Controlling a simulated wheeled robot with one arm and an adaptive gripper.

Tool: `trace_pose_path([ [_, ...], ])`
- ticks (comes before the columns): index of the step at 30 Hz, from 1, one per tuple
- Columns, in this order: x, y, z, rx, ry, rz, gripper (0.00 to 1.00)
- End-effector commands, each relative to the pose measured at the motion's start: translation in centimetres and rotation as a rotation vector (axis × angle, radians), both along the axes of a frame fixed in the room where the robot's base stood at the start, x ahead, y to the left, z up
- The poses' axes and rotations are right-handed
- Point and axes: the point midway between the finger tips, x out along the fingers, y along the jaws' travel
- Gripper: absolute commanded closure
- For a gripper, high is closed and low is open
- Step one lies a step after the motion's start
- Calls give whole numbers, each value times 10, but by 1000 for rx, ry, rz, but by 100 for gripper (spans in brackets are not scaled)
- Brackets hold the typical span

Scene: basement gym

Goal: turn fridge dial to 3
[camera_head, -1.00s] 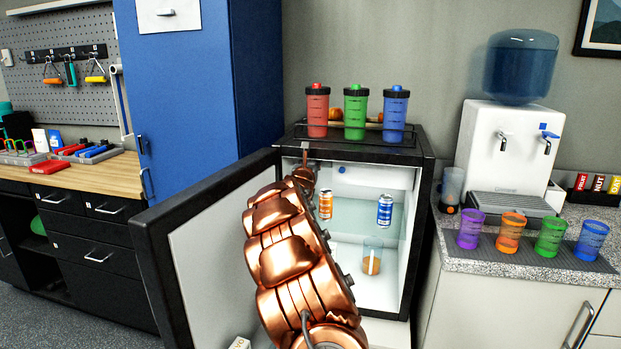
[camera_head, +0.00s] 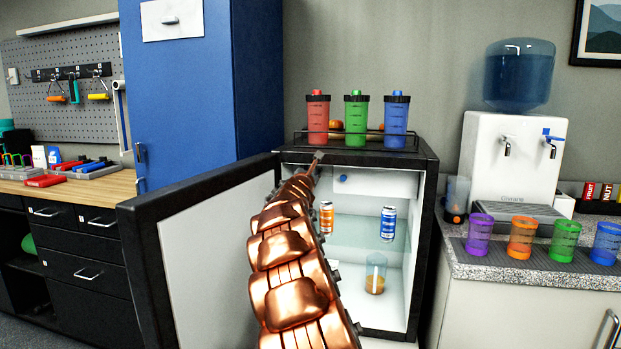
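The small black fridge (camera_head: 425,240) stands with its door (camera_head: 215,235) swung open to the left. Inside, near the top of the white interior, is a small round blue knob (camera_head: 343,178), which looks like the dial. Its numbers and setting are too small to read. My copper arm reaches up across the opening. My gripper (camera_head: 318,156) is at the fridge's top front edge, above and left of the knob and apart from it in the picture. The gripper is small and seen from behind, so its fingers cannot be made out. The arm hides the left part of the interior.
An orange can (camera_head: 326,217), a blue can (camera_head: 387,223) and a glass with orange contents (camera_head: 375,275) stand inside the fridge. Red (camera_head: 317,118), green (camera_head: 355,120) and blue (camera_head: 395,120) shakers stand on top. A counter with a water dispenser (camera_head: 515,160) and coloured cups is at right.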

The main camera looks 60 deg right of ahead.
Motion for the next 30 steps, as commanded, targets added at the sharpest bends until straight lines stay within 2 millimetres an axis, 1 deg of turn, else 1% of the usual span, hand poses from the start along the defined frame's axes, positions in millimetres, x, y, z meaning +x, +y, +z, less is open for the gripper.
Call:
trace_pose_path([
  [14,-1,-1,0,3,-11,-1,100],
  [15,-1,-1,0,3,-11,-1,62],
  [21,0,0,0,3,-10,0,42],
  [30,0,0,0,3,-10,0,41],
])
